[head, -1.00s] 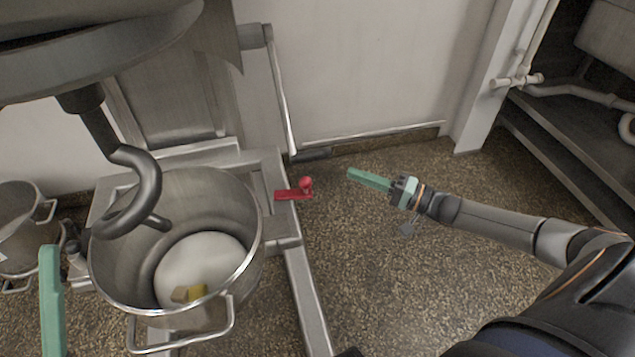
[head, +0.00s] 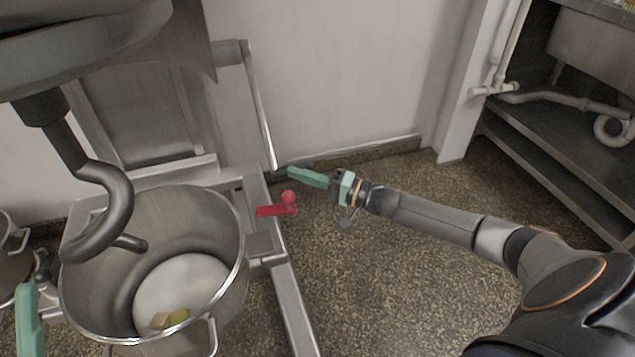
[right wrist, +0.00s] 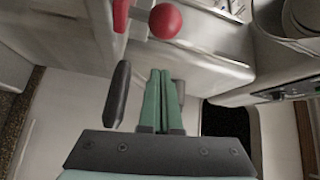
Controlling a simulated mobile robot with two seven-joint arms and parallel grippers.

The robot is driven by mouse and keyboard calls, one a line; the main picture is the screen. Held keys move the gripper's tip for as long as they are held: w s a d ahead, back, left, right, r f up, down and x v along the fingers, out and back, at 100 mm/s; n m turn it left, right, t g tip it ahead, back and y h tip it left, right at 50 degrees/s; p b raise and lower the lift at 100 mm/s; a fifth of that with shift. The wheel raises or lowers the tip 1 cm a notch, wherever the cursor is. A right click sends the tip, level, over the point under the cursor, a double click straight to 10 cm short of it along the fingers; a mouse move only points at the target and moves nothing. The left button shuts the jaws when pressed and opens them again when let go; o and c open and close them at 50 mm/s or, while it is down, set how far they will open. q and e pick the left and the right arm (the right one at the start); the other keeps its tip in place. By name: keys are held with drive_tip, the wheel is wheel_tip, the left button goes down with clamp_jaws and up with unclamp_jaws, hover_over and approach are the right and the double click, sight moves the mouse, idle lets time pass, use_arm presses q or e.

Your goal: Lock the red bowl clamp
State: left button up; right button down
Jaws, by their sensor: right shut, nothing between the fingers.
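The red bowl clamp (head: 275,208) is a short red lever with a round red knob, on the right side of the mixer frame beside the bowl. My right gripper (head: 292,173) is shut and empty, just above and behind the knob in the head view, apart from it. In the right wrist view the red knob (right wrist: 165,20) shows beyond the shut green fingertips (right wrist: 158,75), with part of the red lever (right wrist: 121,14) to its left. My left gripper (head: 27,310) shows only as a green finger at the lower left edge.
The steel mixing bowl (head: 238,268) holds white dough or flour and yellowish pieces. The dough hook (head: 118,205) hangs over it. A long lever with a black handle (head: 282,171) hangs beside my right fingertips. Open floor (head: 390,290) lies to the right, with a steel shelf (head: 560,155) beyond.

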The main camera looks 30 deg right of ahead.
drive_tip(key=shift+s+a+f, duration=0.2)
drive_tip(key=shift+s+a, duration=0.3)
drive_tip(key=shift+s, duration=0.35)
drive_tip(key=shift+s+a+f, duration=0.2)
drive_tip(key=shift+s+a, duration=0.25)
drive_tip(key=shift+s, duration=0.35)
